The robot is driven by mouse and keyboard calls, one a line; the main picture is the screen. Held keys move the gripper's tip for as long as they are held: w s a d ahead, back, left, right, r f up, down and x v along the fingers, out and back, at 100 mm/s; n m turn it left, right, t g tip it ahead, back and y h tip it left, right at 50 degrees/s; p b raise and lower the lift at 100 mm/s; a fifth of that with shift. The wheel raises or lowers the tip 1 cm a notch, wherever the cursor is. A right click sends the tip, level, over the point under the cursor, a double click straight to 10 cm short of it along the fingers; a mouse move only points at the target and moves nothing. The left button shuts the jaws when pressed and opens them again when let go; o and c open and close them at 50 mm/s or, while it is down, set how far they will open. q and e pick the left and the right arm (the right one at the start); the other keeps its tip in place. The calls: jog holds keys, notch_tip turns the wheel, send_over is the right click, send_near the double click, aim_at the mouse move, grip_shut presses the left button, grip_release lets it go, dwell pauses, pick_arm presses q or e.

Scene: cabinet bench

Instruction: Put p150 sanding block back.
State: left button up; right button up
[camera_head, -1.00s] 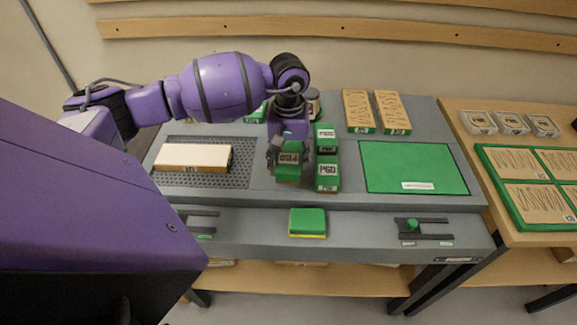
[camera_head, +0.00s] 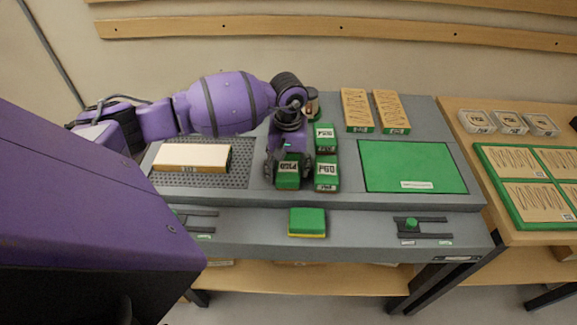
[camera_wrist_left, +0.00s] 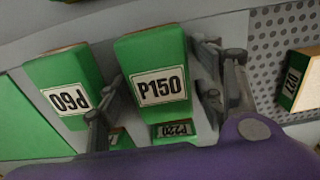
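The P150 sanding block (camera_head: 288,180) is green with a white label and sits in the block group at the middle of the grey bench, left of the P60 block (camera_head: 327,182). It also shows upright-labelled in the left wrist view (camera_wrist_left: 153,55). My left gripper (camera_head: 288,163) is over it, one finger on each side. The fingers look spread, with a small gap at the block's sides, so it appears open. A P220 block (camera_wrist_left: 174,130) lies close beside P150, mostly hidden by the gripper. My right gripper is not in view.
Another green block (camera_head: 324,135) stands behind P60. A perforated plate (camera_head: 240,172) with a pale block (camera_head: 192,157) is left; a green mat (camera_head: 410,160) is right. A green-yellow block (camera_head: 307,222) lies at the front ledge. A side table (camera_head: 525,238) holds a green-framed board.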

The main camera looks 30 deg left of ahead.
aim_at(288, 166)
pick_arm(q)
jog(key=shift+r, duration=0.1)
notch_tip(288, 166, up, 12)
jog(key=shift+r+b, duration=0.2)
jog(key=shift+b, duration=0.15)
dwell(0.4)
